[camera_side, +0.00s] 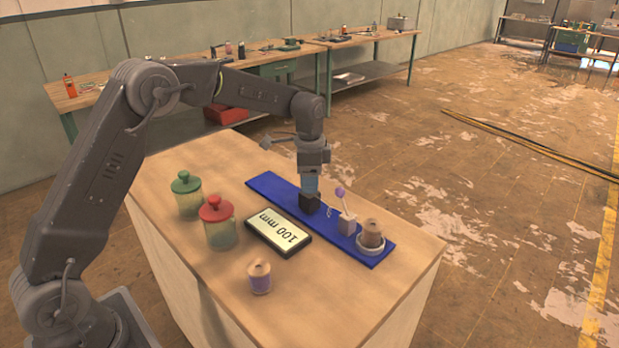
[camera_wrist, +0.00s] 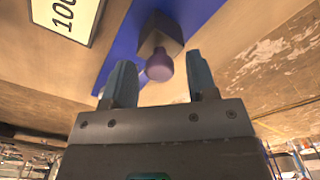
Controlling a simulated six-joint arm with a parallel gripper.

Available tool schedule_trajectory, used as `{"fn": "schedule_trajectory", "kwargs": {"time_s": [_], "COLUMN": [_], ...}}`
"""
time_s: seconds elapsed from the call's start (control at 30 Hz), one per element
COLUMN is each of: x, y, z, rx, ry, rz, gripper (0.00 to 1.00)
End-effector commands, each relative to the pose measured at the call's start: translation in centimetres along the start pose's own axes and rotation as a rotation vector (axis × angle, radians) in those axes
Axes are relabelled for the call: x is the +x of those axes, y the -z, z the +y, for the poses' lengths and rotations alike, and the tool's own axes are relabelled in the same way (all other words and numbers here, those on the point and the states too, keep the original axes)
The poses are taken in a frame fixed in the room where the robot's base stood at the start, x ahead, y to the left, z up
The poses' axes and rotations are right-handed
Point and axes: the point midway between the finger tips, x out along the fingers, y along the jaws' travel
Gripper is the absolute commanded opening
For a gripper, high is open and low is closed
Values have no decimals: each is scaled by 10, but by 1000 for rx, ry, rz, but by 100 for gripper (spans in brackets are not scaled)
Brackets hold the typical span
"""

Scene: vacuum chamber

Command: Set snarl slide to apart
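A long blue strip (camera_side: 270,187) lies on the wooden worktop. On it a light grey block (camera_side: 347,224) carries a purple knob (camera_side: 340,191) on a thin tilted stem; the knob also shows in the wrist view (camera_wrist: 159,66). A dark block (camera_side: 309,203) sits left of it, directly under my gripper (camera_side: 311,188). A small pale tangle (camera_side: 331,210) shows between the two blocks. My gripper points down; its fingers (camera_wrist: 160,88) are apart in the wrist view, with the knob showing between and beyond them. Whether they touch the dark block is unclear.
A brown spool (camera_side: 372,234) stands in a pale dish (camera_side: 370,249) at the strip's right end. A display reading 100 mm (camera_side: 278,232) lies in front of the strip. A green-lidded jar (camera_side: 187,194), a red-lidded jar (camera_side: 218,224) and a purple-wound spool (camera_side: 260,277) stand nearby.

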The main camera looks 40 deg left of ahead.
Motion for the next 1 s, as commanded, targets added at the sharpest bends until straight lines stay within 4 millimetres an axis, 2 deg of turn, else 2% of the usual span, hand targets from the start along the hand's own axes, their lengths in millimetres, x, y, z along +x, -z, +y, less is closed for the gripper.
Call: {"fn": "schedule_trajectory", "kwargs": {"time_s": [0.07, 0.53, 0.8, 0.87, 1.0], "x": [0, -1, -1, -1, -1], "y": [0, 0, -3, -9, -36], "z": [0, 0, -4, -10, -37], "rx": [0, 0, -2, -4, -8], "ry": [0, 0, 1, 1, 1], "rz": [0, 0, 1, 0, 0], "gripper": [45, 0, 0, 0, 0]}}
